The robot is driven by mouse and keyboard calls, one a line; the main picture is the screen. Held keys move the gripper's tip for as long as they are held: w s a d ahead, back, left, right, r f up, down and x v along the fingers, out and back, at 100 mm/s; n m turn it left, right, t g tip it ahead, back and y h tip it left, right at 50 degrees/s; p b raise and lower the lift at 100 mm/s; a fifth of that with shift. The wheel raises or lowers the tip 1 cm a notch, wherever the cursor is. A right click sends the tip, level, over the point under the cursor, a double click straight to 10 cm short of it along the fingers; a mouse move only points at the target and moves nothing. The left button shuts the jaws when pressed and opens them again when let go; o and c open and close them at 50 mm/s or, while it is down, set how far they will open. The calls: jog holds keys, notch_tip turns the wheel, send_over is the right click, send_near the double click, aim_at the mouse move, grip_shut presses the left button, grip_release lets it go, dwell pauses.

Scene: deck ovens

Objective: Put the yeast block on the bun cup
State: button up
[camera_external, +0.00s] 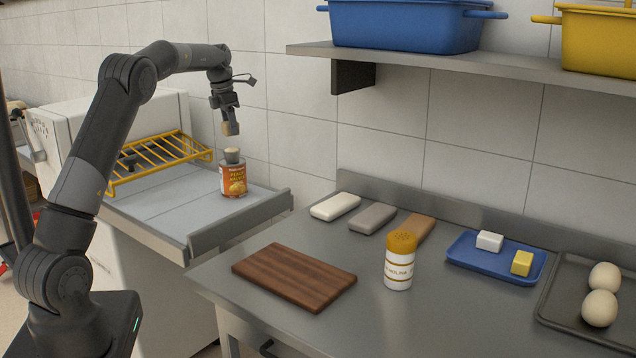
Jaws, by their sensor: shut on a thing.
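My gripper (229,122) is shut on a small tan block, which I take to be the yeast block (230,129). It points down and holds the block in the air. Straight below in the picture, with a small gap, is a small grey cup with a pale top, which I take to be the bun cup (232,157). The cup appears to stand on top of a red and orange peach can (233,181). The can stands on the grey surface at the left.
A yellow wire rack (160,160) lies left of the can. On the steel table are a wooden board (294,277), a yellow-capped shaker (399,262), several bars, a blue tray (496,262) with a white and a yellow block, and a dark tray (560,318) with two eggs. A shelf (450,63) holds bins.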

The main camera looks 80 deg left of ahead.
aim_at(225, 133)
jog(key=shift+f, duration=2)
jog(key=shift+f, duration=0.1)
jog(key=o, duration=1)
jog(key=r, duration=0.4)
jog(key=s+r, duration=0.1)
jog(key=r, duration=0.7)
jog(key=shift+s+d, duration=0.3)
jog(key=shift+s, duration=0.05)
